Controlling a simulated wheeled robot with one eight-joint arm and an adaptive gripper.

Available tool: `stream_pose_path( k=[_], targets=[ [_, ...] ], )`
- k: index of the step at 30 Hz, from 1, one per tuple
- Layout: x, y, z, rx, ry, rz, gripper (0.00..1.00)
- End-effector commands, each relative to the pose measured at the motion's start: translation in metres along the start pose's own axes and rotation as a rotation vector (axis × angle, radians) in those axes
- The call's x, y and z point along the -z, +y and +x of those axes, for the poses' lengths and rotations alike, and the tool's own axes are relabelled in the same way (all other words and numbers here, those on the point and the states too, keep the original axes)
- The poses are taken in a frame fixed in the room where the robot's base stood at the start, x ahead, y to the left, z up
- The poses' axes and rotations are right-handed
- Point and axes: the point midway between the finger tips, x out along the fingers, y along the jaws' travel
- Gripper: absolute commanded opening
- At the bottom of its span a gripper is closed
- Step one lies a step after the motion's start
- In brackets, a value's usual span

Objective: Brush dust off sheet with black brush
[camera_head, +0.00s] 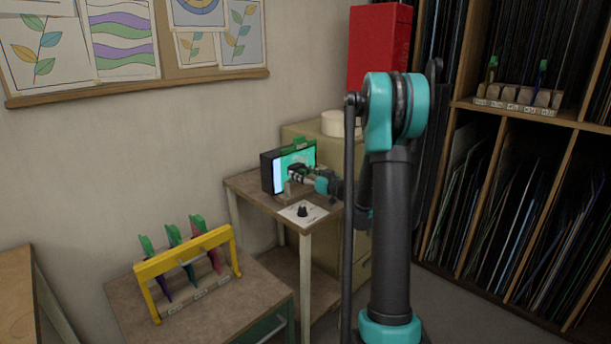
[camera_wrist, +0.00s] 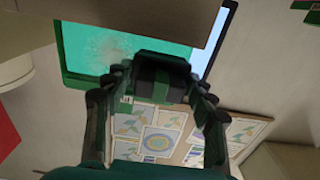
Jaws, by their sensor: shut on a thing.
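The teal sheet (camera_head: 298,156) stands upright in front of a lit panel on the small table, and my gripper (camera_head: 298,172) is in front of it. The wrist view shows the sheet (camera_wrist: 95,42) at upper left, with a pale, speckled dusty patch on it. My gripper (camera_wrist: 160,98) is shut on a dark piece with green bands (camera_wrist: 160,75), which I take to be the black brush. It lies over the sheet's lower edge in that view. The brush's bristles are hidden, and I cannot tell whether they touch the sheet.
The black panel housing (camera_head: 267,173) stands on the small table (camera_head: 252,188). A black knob (camera_head: 302,211) sits on a white card near the table's front. A yellow rack (camera_head: 151,267) with several green-topped tools is at lower left. Shelves (camera_head: 515,190) of sheets fill the right.

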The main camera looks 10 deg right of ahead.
Motion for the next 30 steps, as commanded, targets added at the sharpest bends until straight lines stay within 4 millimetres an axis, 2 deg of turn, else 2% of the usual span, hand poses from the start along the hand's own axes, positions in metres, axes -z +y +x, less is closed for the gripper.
stream_pose_path(
  k=[30],
  targets=[
    [-0.0001, 0.0004, 0.0078, 0.0, 0.0, 0.0, 0.21]
  ],
)
